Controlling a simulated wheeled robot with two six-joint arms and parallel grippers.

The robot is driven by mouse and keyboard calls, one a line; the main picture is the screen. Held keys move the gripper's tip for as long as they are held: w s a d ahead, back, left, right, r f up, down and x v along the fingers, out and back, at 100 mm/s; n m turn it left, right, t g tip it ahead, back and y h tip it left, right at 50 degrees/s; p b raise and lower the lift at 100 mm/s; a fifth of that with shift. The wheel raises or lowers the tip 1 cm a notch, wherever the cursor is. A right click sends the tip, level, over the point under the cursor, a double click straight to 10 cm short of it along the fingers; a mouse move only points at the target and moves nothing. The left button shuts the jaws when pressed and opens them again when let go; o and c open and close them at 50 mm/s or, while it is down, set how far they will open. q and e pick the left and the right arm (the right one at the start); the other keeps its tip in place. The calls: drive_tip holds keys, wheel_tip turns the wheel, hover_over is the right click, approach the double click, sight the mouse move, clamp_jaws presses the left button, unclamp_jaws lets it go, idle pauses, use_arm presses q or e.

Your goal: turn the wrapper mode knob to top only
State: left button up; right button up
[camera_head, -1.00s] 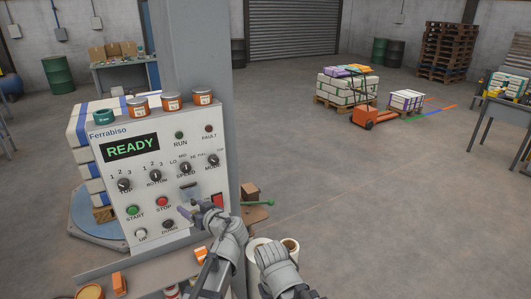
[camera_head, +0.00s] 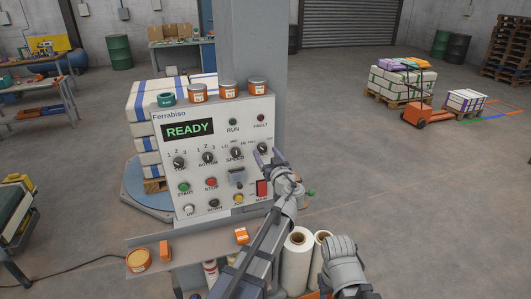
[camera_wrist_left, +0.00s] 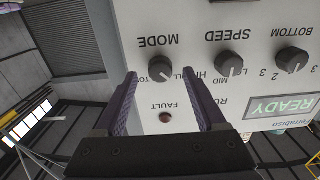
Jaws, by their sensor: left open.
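The wrapper mode knob (camera_head: 262,148) is a dark round knob at the upper right of the white Ferrabiso panel (camera_head: 165,140). In the left wrist view the panel is upside down and the mode knob (camera_wrist_left: 160,68) shows between the two fingertips. My left gripper (camera_head: 266,155) is open, its purple-grey fingers pointing at the panel beside the knob; it also shows in the left wrist view (camera_wrist_left: 159,76). I cannot tell whether the fingers touch the knob. Its position labels are partly hidden by the fingers. My right gripper (camera_head: 343,262) is low at the right; its fingers are not clear.
The speed knob (camera_head: 236,153) sits left of the mode knob, and the fault lamp (camera_head: 261,118) above it. A red main switch (camera_head: 262,188) is below. Jars (camera_head: 228,89) stand on the panel top. White film rolls (camera_head: 298,255) stand low near my right gripper.

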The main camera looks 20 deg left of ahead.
use_arm(q)
drive_tip(key=shift+x, duration=0.85)
clamp_jaws()
